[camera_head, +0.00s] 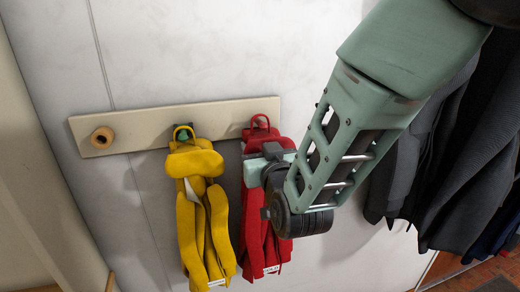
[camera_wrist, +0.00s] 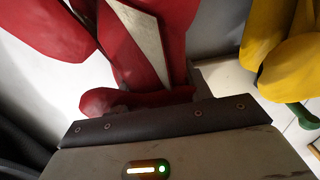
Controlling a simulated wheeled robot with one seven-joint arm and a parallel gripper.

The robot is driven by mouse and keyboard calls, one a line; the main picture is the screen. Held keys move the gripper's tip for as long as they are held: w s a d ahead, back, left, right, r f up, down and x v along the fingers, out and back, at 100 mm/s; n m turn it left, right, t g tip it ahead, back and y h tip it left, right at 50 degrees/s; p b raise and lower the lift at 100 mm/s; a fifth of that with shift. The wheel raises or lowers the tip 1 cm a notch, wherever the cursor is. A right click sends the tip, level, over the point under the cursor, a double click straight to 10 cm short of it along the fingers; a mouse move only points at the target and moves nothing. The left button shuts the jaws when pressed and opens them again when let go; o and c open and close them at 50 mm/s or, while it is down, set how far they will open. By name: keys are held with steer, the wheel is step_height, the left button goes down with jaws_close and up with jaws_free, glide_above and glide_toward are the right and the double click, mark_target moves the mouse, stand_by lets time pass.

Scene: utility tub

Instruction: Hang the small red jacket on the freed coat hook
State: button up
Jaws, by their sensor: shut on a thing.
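The small red jacket (camera_head: 256,207) is upright in front of the right end of a pale hook rail (camera_head: 150,121) in the head view. Its collar loop (camera_head: 260,122) stands up against the rail; I cannot tell whether it is around a hook, as none shows there. My gripper (camera_head: 268,158) is shut on the jacket just below its collar, from the right. In the wrist view the red jacket (camera_wrist: 163,45) fills the upper middle, close to the jaw. A bare wooden knob (camera_head: 103,137) is at the rail's left end.
A small yellow jacket (camera_head: 203,212) hangs from the green middle knob (camera_head: 181,133), close left of the red one. It also shows in the wrist view (camera_wrist: 285,60). Dark coats (camera_head: 440,165) hang at the right, behind my arm. The wall below the bare knob is clear.

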steer(key=shift+s+r, duration=0.3)
steer(key=shift+r, duration=0.15)
steer(key=shift+d, duration=0.1)
steer(key=shift+v, duration=1.5)
steer(key=shift+b, duration=0.3)
steer(key=b+v, duration=0.1)
steer(key=v, duration=0.7)
steer(key=shift+r, duration=0.1)
